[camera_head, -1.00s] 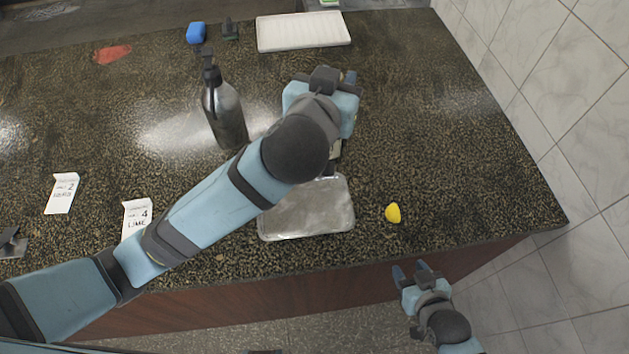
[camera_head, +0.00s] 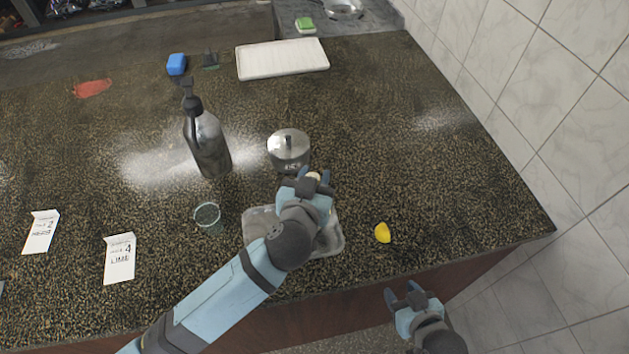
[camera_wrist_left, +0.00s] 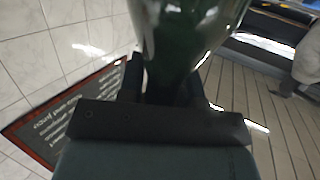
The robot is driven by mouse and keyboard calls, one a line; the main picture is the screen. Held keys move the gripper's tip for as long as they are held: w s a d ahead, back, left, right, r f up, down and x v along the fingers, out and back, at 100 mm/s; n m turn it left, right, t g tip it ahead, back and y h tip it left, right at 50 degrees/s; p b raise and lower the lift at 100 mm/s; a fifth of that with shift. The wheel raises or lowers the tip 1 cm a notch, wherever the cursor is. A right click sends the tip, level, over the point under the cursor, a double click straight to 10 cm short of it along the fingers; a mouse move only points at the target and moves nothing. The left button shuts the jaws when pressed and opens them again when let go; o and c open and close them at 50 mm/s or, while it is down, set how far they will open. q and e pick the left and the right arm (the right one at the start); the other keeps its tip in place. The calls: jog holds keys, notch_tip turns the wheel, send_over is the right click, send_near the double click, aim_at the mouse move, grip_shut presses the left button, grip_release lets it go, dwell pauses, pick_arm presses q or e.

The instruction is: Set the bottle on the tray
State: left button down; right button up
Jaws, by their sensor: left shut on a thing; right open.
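The grey metal tray (camera_head: 334,238) lies near the counter's front edge, partly covered by my left arm. My left gripper (camera_head: 314,178) is over the tray's back edge, shut on a dark green glass bottle. The bottle (camera_wrist_left: 185,35) shows between the fingers in the left wrist view. In the head view the gripper hides most of it; a small beige spot at the jaws may be its top. I cannot tell whether its base touches the tray. My right gripper (camera_head: 403,293) is open and empty, in front of the counter's front edge.
A metal canister (camera_head: 289,151) stands just behind the left gripper. A glass cup (camera_head: 207,216) is left of the tray, a yellow piece (camera_head: 382,232) right of it. A dark pump bottle (camera_head: 208,147) stands further left. A white board (camera_head: 282,59) lies at the back.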

pick_arm(q)
jog(key=shift+f, duration=0.45)
jog(key=c, duration=0.8)
grip_release()
jog(key=shift+f, duration=0.15)
jog(key=v, duration=1.2)
